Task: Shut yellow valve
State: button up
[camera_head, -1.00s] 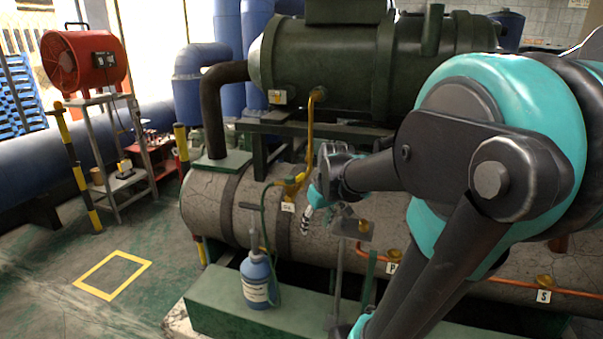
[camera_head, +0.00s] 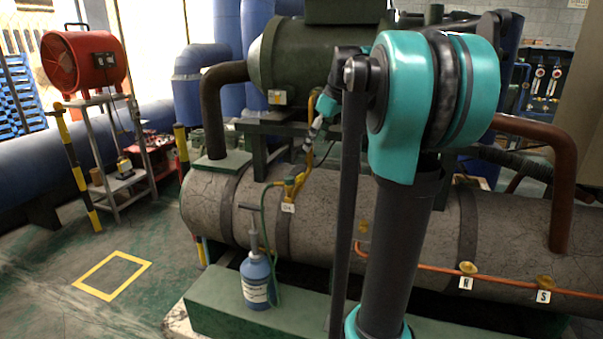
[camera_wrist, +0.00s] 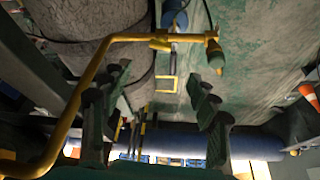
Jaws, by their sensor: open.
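The yellow valve (camera_head: 291,187) sits at the lower end of a yellow pipe that comes down from the green tank, above a small white tag. In the wrist view the valve body (camera_wrist: 161,44) is at the upper middle, beyond the fingertips, with the yellow pipe (camera_wrist: 88,78) running down the left. My gripper (camera_head: 310,143) is beside the yellow pipe, above the valve and apart from it. In the wrist view its two dark fingers (camera_wrist: 158,92) are spread, with nothing between them. Part of the pipe is hidden behind the gripper in the head view.
A blue bottle (camera_head: 257,282) with a green hose stands on the green plinth (camera_head: 215,308). An orange pipe (camera_head: 420,263) with brass valves runs along the cracked grey tank (camera_head: 335,205). A red fan (camera_head: 84,62) stands at left; the floor before it is clear.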

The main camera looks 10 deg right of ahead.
aim_at(300, 175)
jog(key=x, duration=1.3)
jog(key=shift+f, duration=0.1)
jog(key=c, duration=1.2)
